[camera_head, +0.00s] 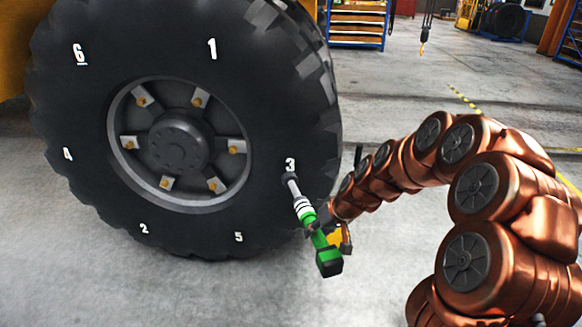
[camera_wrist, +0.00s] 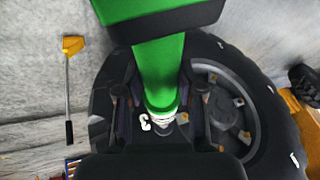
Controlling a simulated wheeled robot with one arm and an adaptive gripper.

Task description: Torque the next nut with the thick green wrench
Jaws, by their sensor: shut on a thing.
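The thick green wrench (camera_head: 316,235) is held in my gripper (camera_head: 322,230), its green body low and its silver shaft and dark socket pointing up and left toward the wheel. In the wrist view, the green wrench (camera_wrist: 158,70) runs down the middle between my gripper's fingers (camera_wrist: 155,105). The socket end appears near the number 3 on the tire, right of the wheel hub; I cannot tell whether it touches the tire. The wheel's nuts are small and gold: upper left (camera_head: 140,101), upper right (camera_head: 197,102), right (camera_head: 232,150), lower right (camera_head: 212,185), lower left (camera_head: 165,183) and left (camera_head: 129,145).
The large black tire (camera_head: 265,110) carries white numbers around the rim. A yellow-headed tool with a dark handle (camera_wrist: 68,90) lies on the concrete in the wrist view. Blue shelving (camera_head: 357,25) stands behind. The floor right of the tire is largely clear.

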